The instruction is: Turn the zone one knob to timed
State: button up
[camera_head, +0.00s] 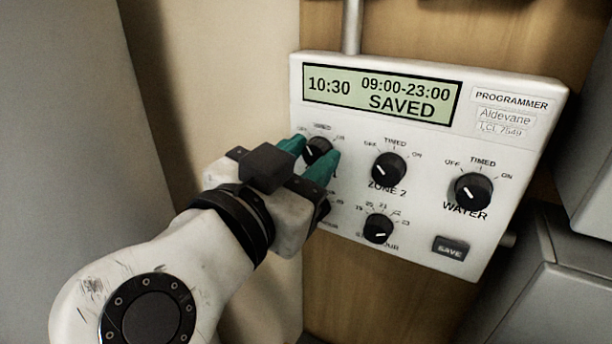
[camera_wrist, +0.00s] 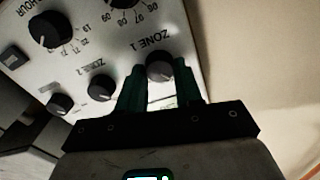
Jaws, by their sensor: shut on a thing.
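The zone one knob (camera_head: 318,150) is a black dial at the upper left of the white programmer panel (camera_head: 440,135). My gripper (camera_head: 313,153) has its two teal fingers on either side of this knob and is shut on it. The fingers hide part of the dial and its label. The knob's pale pointer line seems to lean to the upper left, towards OFF; TIMED is printed above it. In the wrist view, which is upside down, the knob (camera_wrist: 159,66) sits between the fingertips, beside the ZONE 1 label.
The display (camera_head: 381,95) reads 10:30, 09:00-23:00 and SAVED. The zone 2 knob (camera_head: 389,169) and the water knob (camera_head: 472,191) are to the right. An hour knob (camera_head: 379,229) and the SAVE button (camera_head: 451,247) are below. A grey pipe (camera_head: 352,27) rises above the panel.

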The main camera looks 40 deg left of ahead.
jog(key=m+b, duration=0.2)
jog(key=b, duration=0.1)
jog(key=m+b, duration=0.1)
jog(key=m, duration=0.1)
jog(key=shift+f+b, duration=0.25)
jog(key=shift+b, duration=0.15)
jog(key=shift+d+r+m+b, duration=0.1)
jog(key=shift+r+m+b, duration=0.05)
jog(key=shift+m+b, duration=0.95)
jog(key=shift+r, duration=0.1)
jog(key=o, duration=1)
jog(key=b+v, duration=0.1)
jog(key=v, duration=0.9)
jog(key=shift+s, duration=0.35)
